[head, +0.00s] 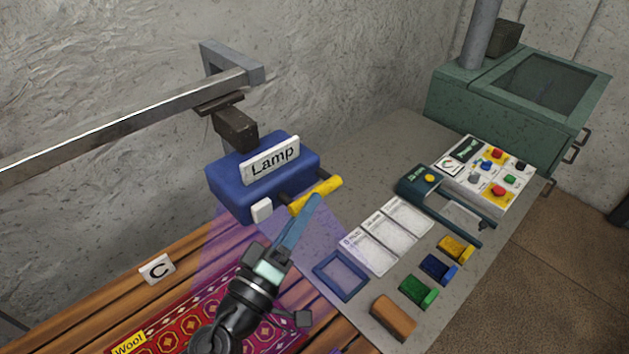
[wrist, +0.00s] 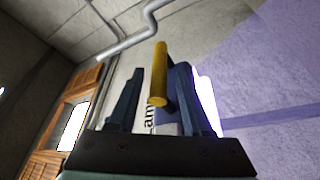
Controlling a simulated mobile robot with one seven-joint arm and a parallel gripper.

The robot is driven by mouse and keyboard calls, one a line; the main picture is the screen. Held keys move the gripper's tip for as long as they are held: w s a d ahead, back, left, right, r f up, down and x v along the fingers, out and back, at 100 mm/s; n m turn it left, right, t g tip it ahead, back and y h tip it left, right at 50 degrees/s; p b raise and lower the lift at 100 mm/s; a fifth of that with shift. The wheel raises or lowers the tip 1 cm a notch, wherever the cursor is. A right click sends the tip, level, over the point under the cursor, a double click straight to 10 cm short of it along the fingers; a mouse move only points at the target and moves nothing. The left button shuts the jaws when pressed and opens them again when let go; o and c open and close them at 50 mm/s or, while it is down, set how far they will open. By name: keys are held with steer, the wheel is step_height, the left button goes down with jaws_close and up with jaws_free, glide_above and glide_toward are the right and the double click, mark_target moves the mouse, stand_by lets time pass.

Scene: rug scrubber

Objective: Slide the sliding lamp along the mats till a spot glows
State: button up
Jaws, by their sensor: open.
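The blue sliding lamp (head: 262,172), labelled "Lamp", hangs from a grey rail (head: 130,118) and casts a purple beam downward. Its yellow handle (head: 315,195) sticks out at the front right. My gripper (head: 312,204) is just below the handle in the head view. In the wrist view, my open gripper (wrist: 160,92) has a finger on each side of the yellow handle (wrist: 159,72), with gaps visible. A red patterned mat labelled "Wool" (head: 178,327) lies on the wooden slats, partly hidden by my arm. No glowing spot shows on its visible part.
A "C" card (head: 157,269) stands on the slats (head: 100,300). The grey table (head: 372,165) at right holds a blue frame (head: 341,277), white cards, coloured blocks, a dark green device (head: 440,202) and a button panel (head: 487,172). A green cabinet (head: 515,95) stands behind.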

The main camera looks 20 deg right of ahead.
steer(key=shift+p+x, duration=0.55)
steer(key=shift+x, duration=1.4)
jaws_close()
